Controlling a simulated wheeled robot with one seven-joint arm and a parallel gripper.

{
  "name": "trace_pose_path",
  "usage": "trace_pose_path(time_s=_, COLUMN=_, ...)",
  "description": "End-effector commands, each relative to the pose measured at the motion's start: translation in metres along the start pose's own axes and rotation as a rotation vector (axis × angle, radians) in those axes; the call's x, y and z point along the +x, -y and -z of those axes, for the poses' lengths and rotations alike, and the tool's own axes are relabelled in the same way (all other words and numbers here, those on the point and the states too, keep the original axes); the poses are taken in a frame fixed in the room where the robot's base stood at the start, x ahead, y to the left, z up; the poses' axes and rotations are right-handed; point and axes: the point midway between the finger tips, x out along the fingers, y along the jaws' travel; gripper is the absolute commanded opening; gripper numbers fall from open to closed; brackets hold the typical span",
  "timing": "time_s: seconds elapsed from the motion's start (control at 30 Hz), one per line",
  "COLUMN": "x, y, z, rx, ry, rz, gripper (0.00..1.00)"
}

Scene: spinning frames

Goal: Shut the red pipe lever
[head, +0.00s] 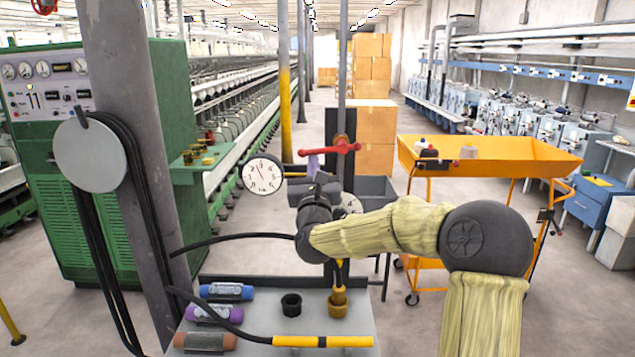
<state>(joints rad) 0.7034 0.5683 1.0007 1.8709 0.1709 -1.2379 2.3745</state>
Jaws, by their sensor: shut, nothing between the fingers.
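The red pipe lever (329,148) sits on a grey upright pipe (342,60) in the middle of the head view. Its bar lies roughly crosswise to the pipe, with its longer end to the left and slightly lower. My wrist hides part of the pipe and fittings below.
A round gauge (262,174) is left of the gripper. An orange cart (490,150) stands at right. A grey post (130,120) and a green cabinet (70,190) stand at left.

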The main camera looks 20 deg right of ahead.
Motion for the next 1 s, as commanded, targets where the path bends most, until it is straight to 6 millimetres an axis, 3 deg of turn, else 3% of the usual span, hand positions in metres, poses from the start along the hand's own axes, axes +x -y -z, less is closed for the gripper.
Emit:
trace_pose_path(time_s=0.7, x=0.003, y=-0.003, z=-0.007, rx=-0.005, ry=0.002, rz=-0.002, gripper=0.00)
trace_pose_path(time_s=1.0, x=-0.001, y=-0.004, z=0.005, rx=-0.004, ry=0.001, rz=-0.004, gripper=0.00)
